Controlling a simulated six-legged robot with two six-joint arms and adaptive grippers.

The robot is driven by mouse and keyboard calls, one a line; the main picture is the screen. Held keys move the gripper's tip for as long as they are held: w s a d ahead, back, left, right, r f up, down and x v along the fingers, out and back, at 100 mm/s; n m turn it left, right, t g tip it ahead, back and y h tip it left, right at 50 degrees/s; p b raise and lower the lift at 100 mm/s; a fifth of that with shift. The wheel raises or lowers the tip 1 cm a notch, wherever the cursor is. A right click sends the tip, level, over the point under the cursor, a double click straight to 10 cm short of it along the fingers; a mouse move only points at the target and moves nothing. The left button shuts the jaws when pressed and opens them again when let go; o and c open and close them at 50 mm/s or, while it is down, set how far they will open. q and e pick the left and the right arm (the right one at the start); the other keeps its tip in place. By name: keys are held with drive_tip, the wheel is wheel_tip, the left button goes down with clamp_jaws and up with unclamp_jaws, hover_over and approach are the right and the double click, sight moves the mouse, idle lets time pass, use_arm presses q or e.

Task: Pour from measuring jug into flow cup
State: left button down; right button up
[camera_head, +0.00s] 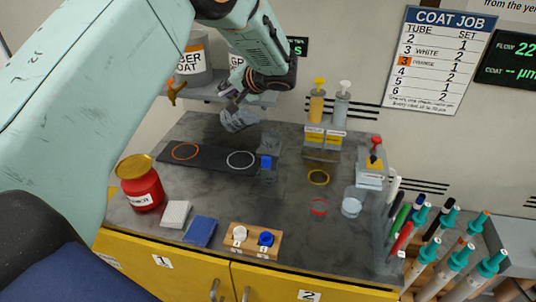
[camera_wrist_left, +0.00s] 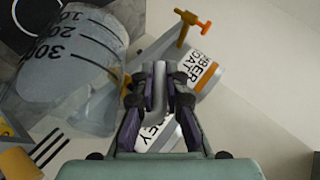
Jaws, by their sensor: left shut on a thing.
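The measuring jug (camera_head: 240,121) is a clear grey vessel held above the back of the bench in the head view. It fills the upper left of the left wrist view (camera_wrist_left: 88,70), with black graduation marks. My left gripper (camera_head: 236,99) is shut on the jug, apparently at its handle; the fingers also show in the wrist view (camera_wrist_left: 158,92). The jug looks tilted in the head view; its contents cannot be made out. A small grey stand (camera_head: 269,146) with a blue part, apparently the flow cup's, is lower and to the jug's right, apart from it. My right gripper is not in view.
A dark mat with an orange ring (camera_head: 185,151) and a white ring (camera_head: 240,160) lies below the jug. Coat tanks (camera_head: 193,62) stand on a shelf behind. A red jar (camera_head: 140,185), yellow and grey syringes (camera_head: 317,102), and several rods (camera_head: 440,250) stand around the bench.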

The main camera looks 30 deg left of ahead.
use_arm(q)
drive_tip(key=shift+w+d, duration=0.15)
drive_tip(key=shift+w, duration=0.05)
drive_tip(key=shift+s+d+r+b, duration=0.15)
drive_tip(key=shift+s+b, duration=0.1)
drive_tip(key=shift+b, duration=0.25)
drive_tip(key=shift+w, duration=0.2)
drive_tip(key=shift+s, duration=0.15)
idle(0.4)
drive_tip(key=shift+y+b, duration=0.3)
drive_tip(key=shift+d+r+b, duration=0.1)
drive_tip(key=shift+r+b, duration=0.05)
drive_tip(key=shift+b, duration=0.15)
drive_tip(key=shift+r, duration=0.1)
